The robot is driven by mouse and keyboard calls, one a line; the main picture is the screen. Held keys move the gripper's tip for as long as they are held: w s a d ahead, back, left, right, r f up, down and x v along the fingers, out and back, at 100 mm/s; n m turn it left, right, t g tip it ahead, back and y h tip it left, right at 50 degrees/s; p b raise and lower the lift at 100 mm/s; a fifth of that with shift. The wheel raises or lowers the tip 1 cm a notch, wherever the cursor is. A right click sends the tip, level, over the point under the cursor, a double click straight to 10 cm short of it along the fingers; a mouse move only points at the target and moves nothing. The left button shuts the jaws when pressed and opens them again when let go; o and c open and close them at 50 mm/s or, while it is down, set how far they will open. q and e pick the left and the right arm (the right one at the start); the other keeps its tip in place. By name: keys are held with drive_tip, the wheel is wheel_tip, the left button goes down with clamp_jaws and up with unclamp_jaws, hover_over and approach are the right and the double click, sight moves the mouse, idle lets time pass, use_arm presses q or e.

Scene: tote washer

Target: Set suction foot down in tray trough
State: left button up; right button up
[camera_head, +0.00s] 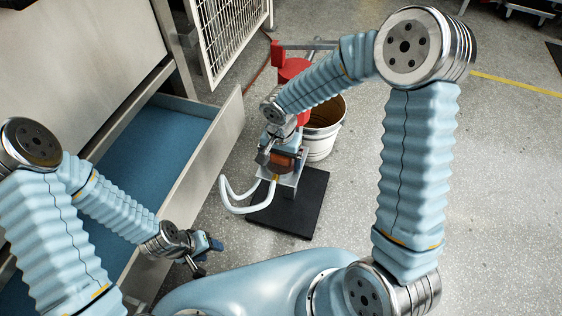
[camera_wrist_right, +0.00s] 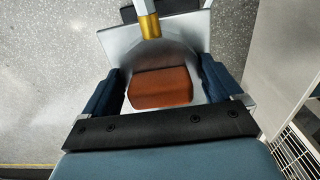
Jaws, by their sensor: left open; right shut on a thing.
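The suction foot shows as an orange-brown block (camera_head: 285,163) with a grey metal body, a brass fitting and a white looped hose (camera_head: 232,196). My right gripper (camera_head: 279,155) is shut on it. In the right wrist view, blue fingers flank the orange block (camera_wrist_right: 160,88), and the brass fitting (camera_wrist_right: 150,26) lies beyond it. I cannot tell whether the foot touches what is below. My left gripper (camera_head: 204,255) is open and empty by the tray's near wall.
A black base plate (camera_head: 313,205) lies on the floor below the right gripper. A white bucket (camera_head: 325,128) and a red part (camera_head: 291,68) stand behind. A white mesh panel (camera_head: 230,32) hangs at the back. The speckled floor at right is clear.

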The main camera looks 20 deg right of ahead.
use_arm(q)
drive_tip(key=shift+r, duration=0.1)
use_arm(e)
drive_tip(key=shift+r, duration=0.15)
drive_tip(key=shift+r+p, duration=2.05)
drive_tip(key=shift+r, duration=1.35)
use_arm(q)
wheel_tip(320, 180, up, 4)
drive_tip(key=shift+f, duration=0.1)
